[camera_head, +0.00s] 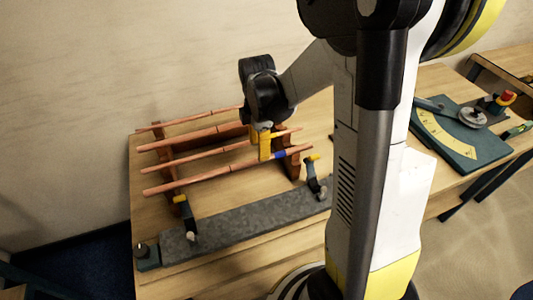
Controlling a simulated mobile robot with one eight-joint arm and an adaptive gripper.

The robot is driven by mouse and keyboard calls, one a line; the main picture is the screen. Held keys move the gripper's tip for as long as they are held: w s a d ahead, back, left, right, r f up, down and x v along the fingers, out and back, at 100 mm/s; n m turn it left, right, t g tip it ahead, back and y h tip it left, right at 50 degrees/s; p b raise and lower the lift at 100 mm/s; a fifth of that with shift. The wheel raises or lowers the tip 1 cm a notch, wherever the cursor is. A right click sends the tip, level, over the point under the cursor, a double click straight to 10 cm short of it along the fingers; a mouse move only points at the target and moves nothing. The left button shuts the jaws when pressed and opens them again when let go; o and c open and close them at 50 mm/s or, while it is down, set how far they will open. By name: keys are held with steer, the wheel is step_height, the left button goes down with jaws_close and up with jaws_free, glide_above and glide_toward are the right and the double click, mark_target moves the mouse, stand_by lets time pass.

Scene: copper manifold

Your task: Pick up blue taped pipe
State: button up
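The blue taped pipe (213,173) is the front copper pipe on a wooden rack (291,164). Its blue band (280,155) shows near its right end. My gripper (264,152) comes down from above with yellow fingers just left of the blue band. The fingers overlap the pipe in the picture. I cannot tell whether they touch it, or whether they are open or shut on it. The pipe lies across the rack, with its left end sticking out past the left support.
Several other copper pipes (180,146) lie behind it on the rack. A grey bar (245,215) with two clamps lies in front on the wooden table (148,215). A teal plate with a yellow dial (455,135) is at right. My arm blocks the middle right.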

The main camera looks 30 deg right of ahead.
steer(key=f, duration=0.2)
steer(key=f+b, duration=0.1)
steer(key=f, duration=0.3)
steer(key=shift+w, duration=0.25)
steer(key=shift+a, duration=0.1)
jaws_close()
